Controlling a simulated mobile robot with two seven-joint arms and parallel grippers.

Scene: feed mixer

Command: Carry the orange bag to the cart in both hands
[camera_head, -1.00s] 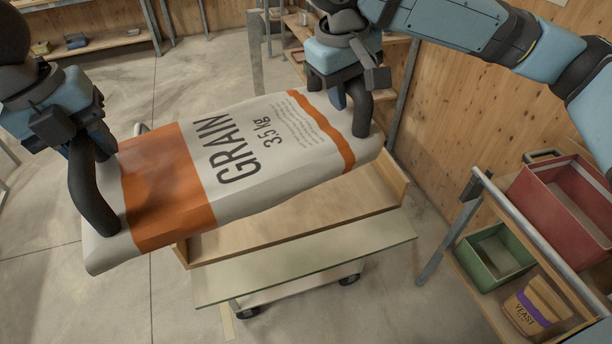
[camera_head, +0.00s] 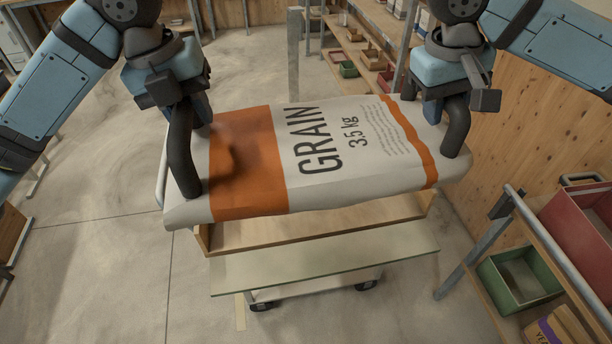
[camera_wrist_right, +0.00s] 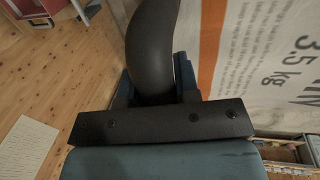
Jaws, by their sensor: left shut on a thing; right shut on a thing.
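The orange and white grain bag (camera_head: 250,160) is held level between both grippers, over the cart. My left gripper (camera_head: 188,185) is shut on the bag's left end. My right gripper (camera_head: 455,150) is shut on its right end; in the right wrist view the bag (camera_wrist_right: 275,55) shows close beside the dark finger (camera_wrist_right: 155,50). The cart (camera_head: 325,265) has a wooden upper tray (camera_head: 320,230) and a pale lower shelf edge with dark casters. The bag hides most of the tray, and I cannot tell whether the two touch.
Shelves with small boxes (camera_head: 365,55) stand behind. Concrete floor (camera_head: 100,270) is clear at the left.

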